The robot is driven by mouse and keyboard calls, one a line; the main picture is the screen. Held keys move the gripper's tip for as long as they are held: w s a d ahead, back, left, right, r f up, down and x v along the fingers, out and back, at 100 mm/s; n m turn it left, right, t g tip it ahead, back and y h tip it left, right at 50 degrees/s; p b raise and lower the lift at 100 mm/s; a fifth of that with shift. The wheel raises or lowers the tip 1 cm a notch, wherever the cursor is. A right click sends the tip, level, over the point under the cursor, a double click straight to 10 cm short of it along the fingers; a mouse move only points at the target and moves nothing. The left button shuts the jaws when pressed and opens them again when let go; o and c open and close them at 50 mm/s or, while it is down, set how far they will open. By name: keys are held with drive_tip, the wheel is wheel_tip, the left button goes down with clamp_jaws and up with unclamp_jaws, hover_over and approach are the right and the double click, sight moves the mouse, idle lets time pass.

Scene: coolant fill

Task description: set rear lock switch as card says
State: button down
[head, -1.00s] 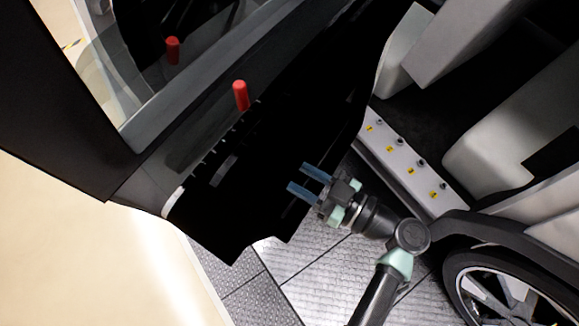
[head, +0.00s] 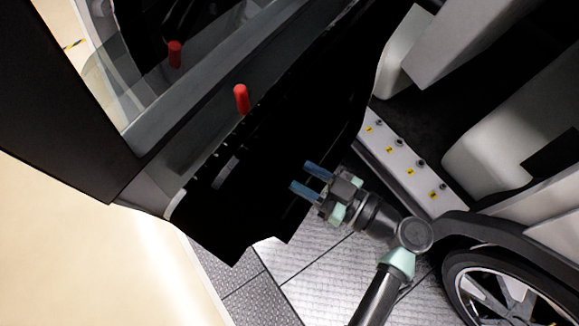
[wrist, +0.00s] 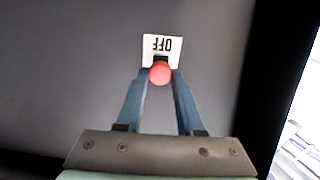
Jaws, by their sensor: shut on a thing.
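A switch with a round red knob (wrist: 160,73) sits between my fingertips in the wrist view. A white label (wrist: 161,47) reading OFF, upside down in the picture, is just above the knob on a grey panel (wrist: 80,50). My gripper (wrist: 160,78) is shut on the red knob, one blue finger on each side. In the head view my gripper (head: 307,177) is at the dark inner side of the open door (head: 215,200); the switch is not visible there. No card with instructions is in view.
A red peg (head: 241,99) stands on the door's upper edge, with another red peg (head: 175,54) seen beyond the glass. A light sill (head: 404,170) with several small studs and yellow labels is right of my gripper. A wheel (head: 502,291) is at lower right.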

wheel_tip(320, 180, up, 3)
drive_tip(key=shift+f, duration=0.2)
drive_tip(key=c, duration=0.6)
unclamp_jaws()
drive_tip(key=shift+o, duration=0.2)
drive_tip(key=shift+f, duration=0.1)
drive_tip(key=shift+d, duration=0.1)
drive_tip(key=shift+s+d, duration=0.2)
drive_tip(key=shift+d, duration=0.1)
drive_tip(key=b+v, duration=0.3)
drive_tip(key=v, duration=0.9)
